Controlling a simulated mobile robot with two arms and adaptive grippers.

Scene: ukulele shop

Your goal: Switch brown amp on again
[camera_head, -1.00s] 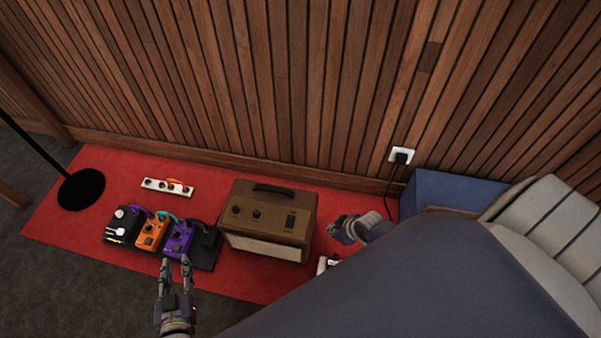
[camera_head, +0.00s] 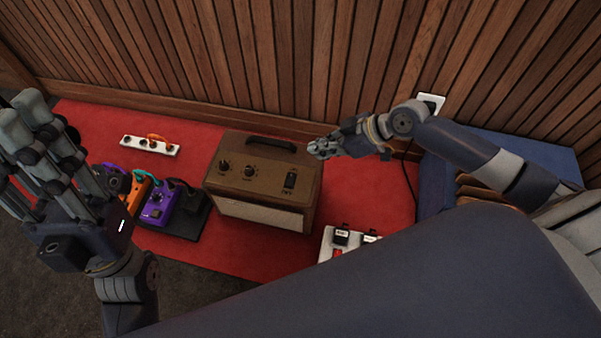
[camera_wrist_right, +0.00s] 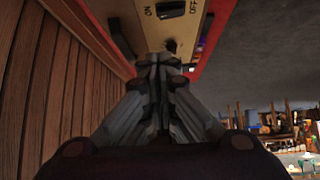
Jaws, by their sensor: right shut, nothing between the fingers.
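The brown amp (camera_head: 262,172) stands upright on the red mat (camera_head: 370,200) in the head view. Its control panel has two dark knobs and a black switch (camera_head: 290,180). My right gripper (camera_head: 314,149) is shut and empty, with its tips just beyond the panel's upper right side, close to the amp. In the right wrist view the shut fingertips (camera_wrist_right: 163,65) lie below a tan panel with a black rocker switch (camera_wrist_right: 172,9) and an "ON" label. Contact cannot be told. My left gripper (camera_head: 45,150) is large at the left edge; its finger opening is unclear.
A white power strip (camera_head: 150,145) with an orange plug lies left of the amp. Pedals (camera_head: 158,202) sit at its lower left. A wall outlet (camera_head: 432,101) has a cord. A blue box (camera_head: 430,185) stands right.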

